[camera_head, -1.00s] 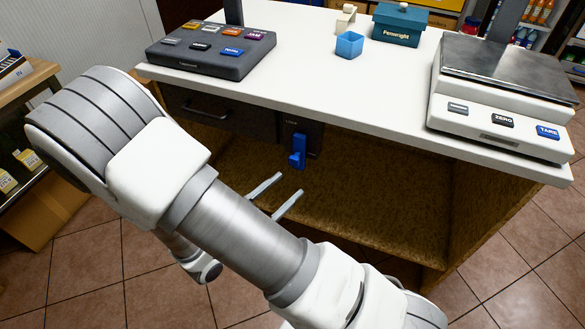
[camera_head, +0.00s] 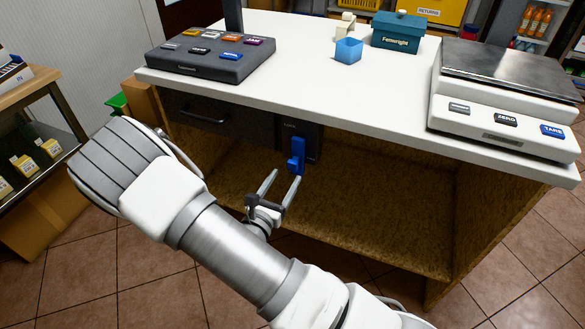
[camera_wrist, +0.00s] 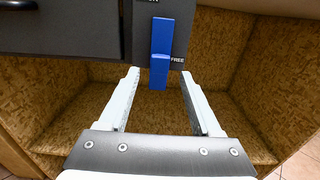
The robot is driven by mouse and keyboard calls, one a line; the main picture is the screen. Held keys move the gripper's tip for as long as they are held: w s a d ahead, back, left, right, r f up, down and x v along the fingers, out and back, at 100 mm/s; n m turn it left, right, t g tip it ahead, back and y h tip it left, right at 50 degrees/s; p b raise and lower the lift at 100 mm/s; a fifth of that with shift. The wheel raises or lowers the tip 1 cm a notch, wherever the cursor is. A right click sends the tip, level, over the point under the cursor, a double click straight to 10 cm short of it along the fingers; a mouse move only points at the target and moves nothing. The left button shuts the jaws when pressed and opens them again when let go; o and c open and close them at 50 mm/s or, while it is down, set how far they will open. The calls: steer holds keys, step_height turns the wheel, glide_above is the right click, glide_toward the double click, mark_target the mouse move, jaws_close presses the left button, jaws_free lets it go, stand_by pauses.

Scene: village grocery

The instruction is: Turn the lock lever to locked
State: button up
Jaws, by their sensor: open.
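The lock lever (camera_head: 296,155) is a blue handle on a dark plate (camera_head: 314,142) under the counter top, right of a drawer. In the wrist view the blue lever (camera_wrist: 162,45) hangs straight down. The word FREE shows beside it on the plate (camera_wrist: 180,30). My gripper (camera_head: 283,182) is open and empty, just below and left of the lever in the head view. In the wrist view the two fingers of my gripper (camera_wrist: 160,77) point toward the lever, one on each side of its lower end. I cannot tell whether they touch it.
The white counter top (camera_head: 300,90) overhangs the lever. A dark drawer (camera_head: 210,112) with a handle is left of it. The space below is open, with brown board walls (camera_head: 385,205).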

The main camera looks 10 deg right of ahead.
mark_target(292, 168)
steer(key=b+x, duration=0.1)
steer(key=x, duration=0.5)
steer(key=shift+c, duration=0.3)
jaws_close()
stand_by(1.1)
